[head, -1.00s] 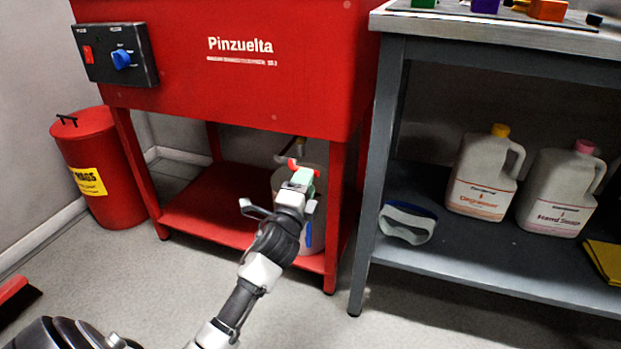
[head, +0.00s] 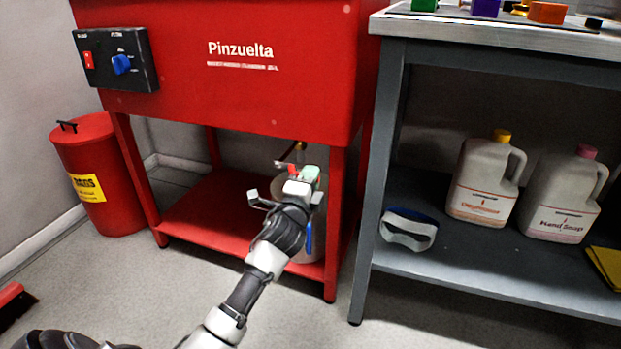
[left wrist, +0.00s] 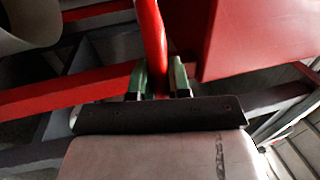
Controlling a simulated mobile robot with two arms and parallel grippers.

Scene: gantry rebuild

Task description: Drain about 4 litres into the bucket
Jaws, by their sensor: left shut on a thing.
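My left gripper (head: 303,178) is in front of the drain under the red Pinzuelta tank (head: 230,85). Its green-tipped fingers are shut on a red lever (left wrist: 152,35), which stands between the fingertips in the left wrist view. A brass-coloured drain fitting (head: 300,146) shows just above the gripper. The pale bucket (head: 320,222) stands on the red lower shelf behind my gripper and wrist, mostly hidden. Its inside and any liquid cannot be seen. My right gripper is not in view.
A control box (head: 116,60) with a red switch and blue knob is on the tank's left. A red rags bin (head: 105,150) stands at left. The grey bench (head: 470,265) at right carries jugs, a white-and-blue item (head: 408,232) and a yellow cloth (head: 605,262).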

